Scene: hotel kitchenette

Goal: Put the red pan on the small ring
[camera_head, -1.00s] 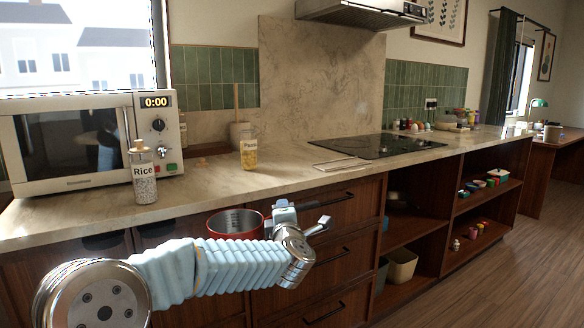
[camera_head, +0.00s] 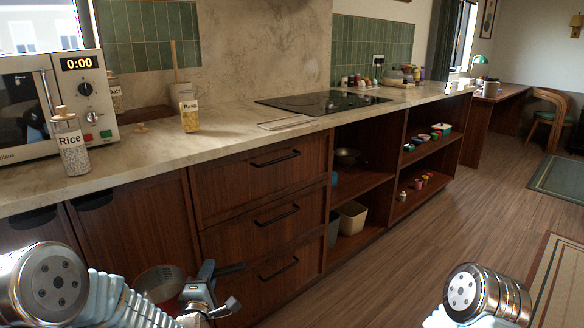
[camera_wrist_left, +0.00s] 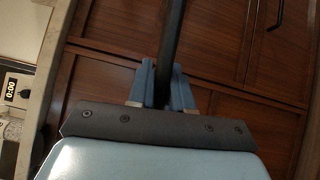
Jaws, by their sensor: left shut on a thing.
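The red pan (camera_head: 160,280) is low in the head view, in front of the wooden drawers and below counter height. My left gripper (camera_head: 207,280) is shut on its dark handle, which also shows between the fingers in the left wrist view (camera_wrist_left: 172,45). The pan's lower part is hidden by my arm. The black cooktop (camera_head: 320,102) lies in the counter further back to the right. Its rings are too faint to tell apart, so I cannot pick out the small ring. Part of my right arm shows at bottom right, but its gripper is out of view.
A rice jar (camera_head: 72,143), a pasta jar (camera_head: 189,110) and a microwave (camera_head: 30,105) stand on the counter's left. A flat light item (camera_head: 286,122) lies before the cooktop. Open shelves (camera_head: 365,190) are below the counter.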

